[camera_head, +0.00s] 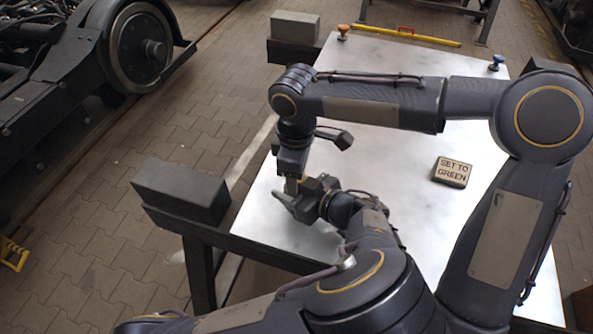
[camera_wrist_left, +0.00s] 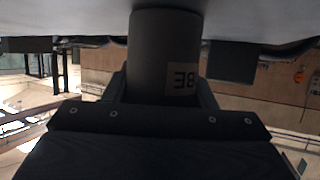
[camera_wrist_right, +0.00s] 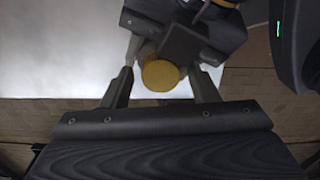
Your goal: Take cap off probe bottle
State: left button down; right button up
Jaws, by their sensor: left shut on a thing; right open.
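The probe bottle (camera_wrist_left: 165,50) is a dark grey cylinder with a tan label that reads upside down in the left wrist view. My left gripper (camera_wrist_left: 163,88) is shut around it. The round yellow cap (camera_wrist_right: 160,75) faces the right wrist camera. My right gripper (camera_wrist_right: 160,72) is open, with one finger on each side of the cap; I cannot tell whether they touch it. In the head view the two grippers meet above the table's left side, the right one above the left one (camera_head: 297,200). There they hide most of the bottle.
A block marked "SET TO GREEN" (camera_head: 452,172) lies on the pale table (camera_head: 420,215). An orange knob (camera_head: 343,31), a yellow bar (camera_head: 405,36) and a blue knob (camera_head: 497,62) are at the far edge. A dark block (camera_head: 181,190) stands at the left. A bogie wheel (camera_head: 140,48) is beyond.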

notch_tip(320, 180, up, 4)
jog(key=shift+r, duration=0.2)
jog(key=shift+c, duration=0.5)
jog(key=m, duration=0.1)
jog(key=r+m, duration=0.1)
jog(key=m, duration=0.1)
jog(key=r+m, duration=0.1)
jog(key=m, duration=0.3)
jog(key=r+m, duration=0.1)
jog(key=m, duration=0.1)
jog(key=shift+r+m, duration=0.15)
jog(key=shift+m, duration=0.25)
jog(key=shift+f, duration=3.9)
jog(key=c, duration=1)
jog(key=n, duration=0.5)
jog(key=shift+n, duration=0.3)
jog(key=n, duration=0.4)
